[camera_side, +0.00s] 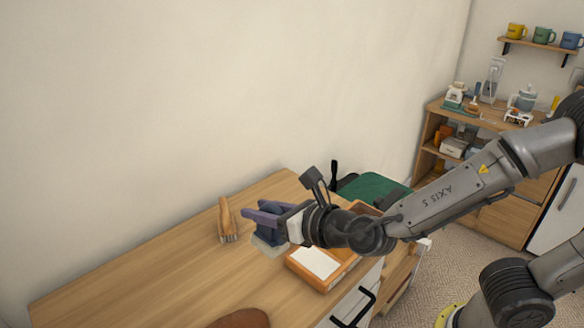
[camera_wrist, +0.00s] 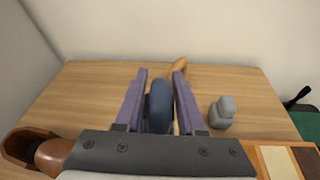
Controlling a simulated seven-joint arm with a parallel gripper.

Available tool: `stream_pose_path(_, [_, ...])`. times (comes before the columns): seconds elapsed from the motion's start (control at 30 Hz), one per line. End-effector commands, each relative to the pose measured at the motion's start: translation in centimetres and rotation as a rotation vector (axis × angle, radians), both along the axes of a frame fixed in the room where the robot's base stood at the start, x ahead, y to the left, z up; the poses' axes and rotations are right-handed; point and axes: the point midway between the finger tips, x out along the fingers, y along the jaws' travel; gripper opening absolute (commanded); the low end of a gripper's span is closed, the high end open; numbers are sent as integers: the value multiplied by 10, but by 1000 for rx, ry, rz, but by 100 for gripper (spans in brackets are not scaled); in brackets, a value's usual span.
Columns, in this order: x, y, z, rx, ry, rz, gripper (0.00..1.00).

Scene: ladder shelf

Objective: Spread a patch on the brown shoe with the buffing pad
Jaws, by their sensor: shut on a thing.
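My gripper (camera_side: 256,214) has purple fingers and is shut on a dark blue rounded thing, apparently the buffing pad (camera_side: 268,235). In the wrist view the pad (camera_wrist: 159,105) sits between the two fingers (camera_wrist: 161,74). It is held over the wooden worktop, and its underside is hidden. The brown shoe (camera_side: 241,319) is cut off by the bottom edge of the side view. In the wrist view the shoe (camera_wrist: 55,154) lies at the lower left, partly hidden by my gripper's body. The pad is apart from the shoe.
A wooden-handled brush (camera_side: 227,220) stands near the wall. A grey block-like thing (camera_wrist: 222,114) rests right of my fingers in the wrist view. A wooden tray (camera_side: 319,284) with a white panel lies by the drawer edge. The worktop's left side (camera_side: 130,280) is clear.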

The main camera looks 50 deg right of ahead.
Motion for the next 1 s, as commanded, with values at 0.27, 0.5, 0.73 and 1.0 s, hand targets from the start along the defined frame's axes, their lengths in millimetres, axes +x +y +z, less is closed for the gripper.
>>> stream_pose_path(0.27, [-40,75,-28,25,-7,199,0])
stream_pose_path(0.5, [-51,91,-31,45,-11,243,0])
stream_pose_path(0.73, [-50,91,-30,46,-11,242,0])
stream_pose_path(1.0, [-50,94,-50,42,-8,242,0])
